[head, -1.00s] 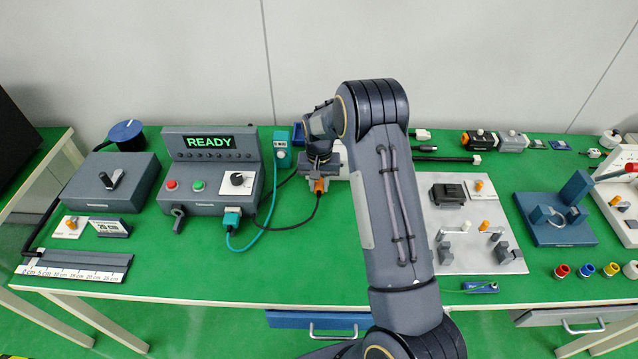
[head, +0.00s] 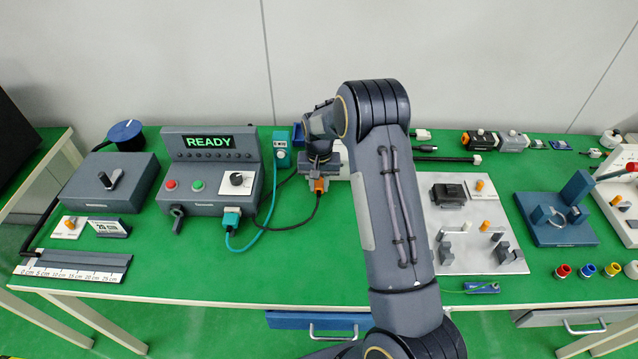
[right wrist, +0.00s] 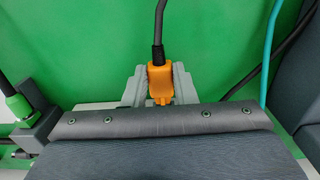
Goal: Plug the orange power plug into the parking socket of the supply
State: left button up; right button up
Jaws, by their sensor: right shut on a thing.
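The orange power plug (head: 319,185) is held in my right gripper (head: 318,181), above the green table right of the grey control box. The right wrist view also shows the orange plug (right wrist: 161,82) between the two grey fingers, with its dark cable running up and away. In the head view that cable loops back toward the control box. A white box, perhaps the supply (head: 345,166), stands behind and beside the gripper, mostly hidden by my right arm. Its parking socket cannot be made out. My left gripper is not in view.
The grey control box (head: 209,172) with a READY display stands left, with a teal plug (head: 231,219) and teal cable at its front. A teal block (head: 282,149) stands behind. A pale fixture plate (head: 470,215) lies right of my arm.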

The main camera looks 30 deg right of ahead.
dwell(0.4)
jog(key=shift+w+d+r, duration=0.1)
jog(key=shift+w+d, duration=0.25)
jog(key=shift+w, duration=0.25)
jog(key=shift+w+d, duration=0.35)
jog(key=shift+w, duration=0.2)
dwell(0.4)
jog(key=o, duration=1.1)
jog(key=shift+r+b, duration=0.75)
jog(key=shift+r, duration=3.1)
